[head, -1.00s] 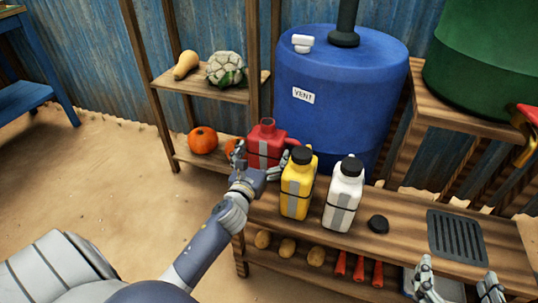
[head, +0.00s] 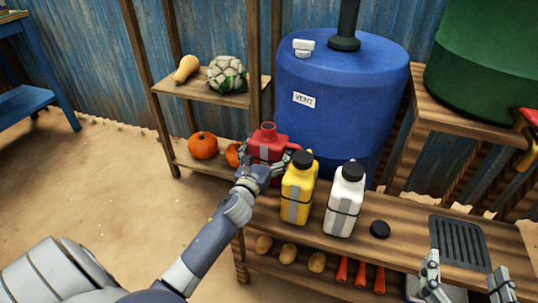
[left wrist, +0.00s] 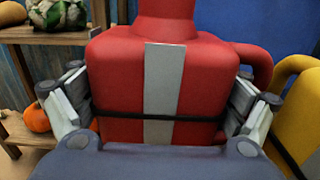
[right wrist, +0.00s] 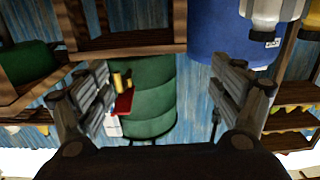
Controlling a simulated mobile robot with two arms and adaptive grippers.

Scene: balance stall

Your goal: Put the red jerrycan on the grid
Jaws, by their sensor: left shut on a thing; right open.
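The red jerrycan (head: 267,143) stands upright without a cap at the left end of the wooden bench. My left gripper (head: 268,162) is shut on it, and the left wrist view shows a finger on each side of the red body (left wrist: 118,85). The jerrycan's base is hidden, so I cannot tell whether it touches the bench. The dark slotted grid (head: 458,242) lies bare at the right of the bench. My right gripper (head: 464,285) is open and empty near the bench's front right; it also shows in the right wrist view (right wrist: 165,95).
A yellow jerrycan (head: 299,190) and a white jerrycan (head: 344,202) stand between the red one and the grid. The blue barrel (head: 340,110) stands behind. A green barrel (head: 483,65) is at back right.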

